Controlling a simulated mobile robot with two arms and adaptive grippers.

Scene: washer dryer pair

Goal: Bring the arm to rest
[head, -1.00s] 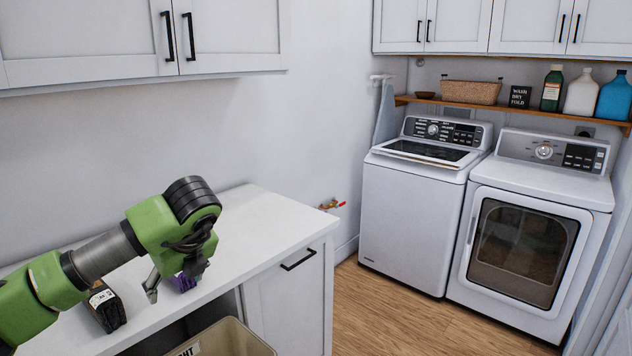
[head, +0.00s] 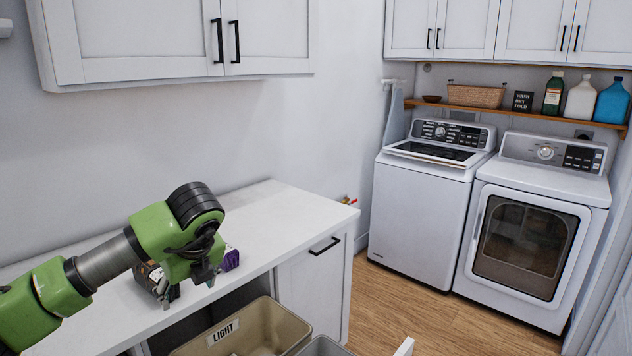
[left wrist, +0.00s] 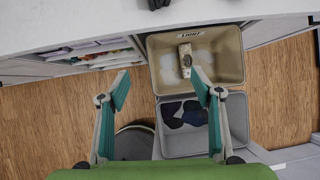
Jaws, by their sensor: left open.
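My left arm comes in from the left in the head view, with a green wrist bent downward. My left gripper (head: 190,288) is open and points down near the front edge of the white counter (head: 265,205). In the left wrist view, its two teal-padded fingers (left wrist: 162,88) stand wide apart with nothing between them. They appear above the floor and bins, in front of the counter. My right gripper is not in view.
A beige bin labelled LIGHT (head: 285,326) holds a pale patterned item (left wrist: 185,60). Beside it, a grey bin (left wrist: 238,118) holds dark cloth. A purple box (head: 231,259) and a dark item (head: 150,274) sit on the counter. The washer (head: 418,210) and dryer (head: 528,235) stand right.

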